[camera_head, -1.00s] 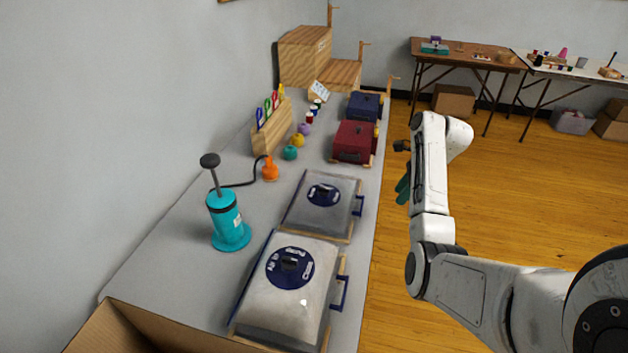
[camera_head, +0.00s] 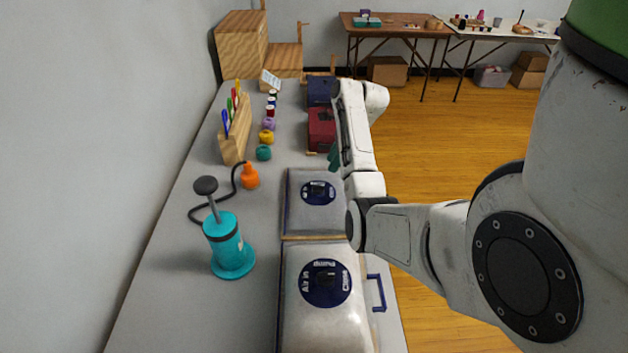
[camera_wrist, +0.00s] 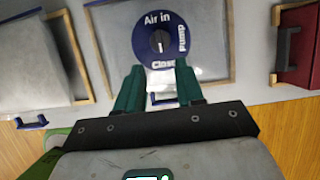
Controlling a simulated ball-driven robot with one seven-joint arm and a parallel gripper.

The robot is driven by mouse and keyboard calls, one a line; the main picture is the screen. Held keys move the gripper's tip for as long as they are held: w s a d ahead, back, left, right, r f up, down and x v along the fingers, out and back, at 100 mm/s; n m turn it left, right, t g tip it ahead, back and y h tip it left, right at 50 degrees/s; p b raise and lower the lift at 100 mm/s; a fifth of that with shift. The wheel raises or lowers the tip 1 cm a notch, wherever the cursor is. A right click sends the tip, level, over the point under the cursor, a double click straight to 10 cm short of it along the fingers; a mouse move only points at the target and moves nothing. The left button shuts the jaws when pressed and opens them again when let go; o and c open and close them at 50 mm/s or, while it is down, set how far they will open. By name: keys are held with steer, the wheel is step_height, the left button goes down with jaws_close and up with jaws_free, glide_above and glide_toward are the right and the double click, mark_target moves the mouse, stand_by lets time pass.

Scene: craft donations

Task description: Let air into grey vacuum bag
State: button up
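The grey vacuum bag (camera_head: 312,218) lies flat on the table, between a paler bag and a red case. Its round blue dial (camera_head: 318,193) also faces up in the wrist view (camera_wrist: 177,58), marked Air in, Pump and Close. A black knob (camera_wrist: 158,42) sits at its middle; I cannot tell its setting surely. My gripper (camera_wrist: 159,88) is open and empty, its teal fingertips just short of the dial in the picture, with the bag's blue handle (camera_wrist: 160,99) between the fingers. In the head view my arm partly hides the gripper and the bag's right side.
The paler vacuum bag (camera_head: 325,320) lies nearer, with its own dial and blue handle (camera_head: 376,293). A teal hand pump (camera_head: 228,245) with a black hose and orange nozzle (camera_head: 250,176) stands at left. Beyond are the red case (camera_head: 321,130), yarn balls and a wooden rack (camera_head: 235,128).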

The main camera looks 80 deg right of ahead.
mark_target(319, 186)
steer(key=x, duration=0.9)
steer(key=shift+w+a+f, duration=0.1)
steer(key=shift+w+f, duration=0.05)
steer(key=shift+f, duration=0.15)
steer(key=shift+c, duration=0.3)
jaws_close()
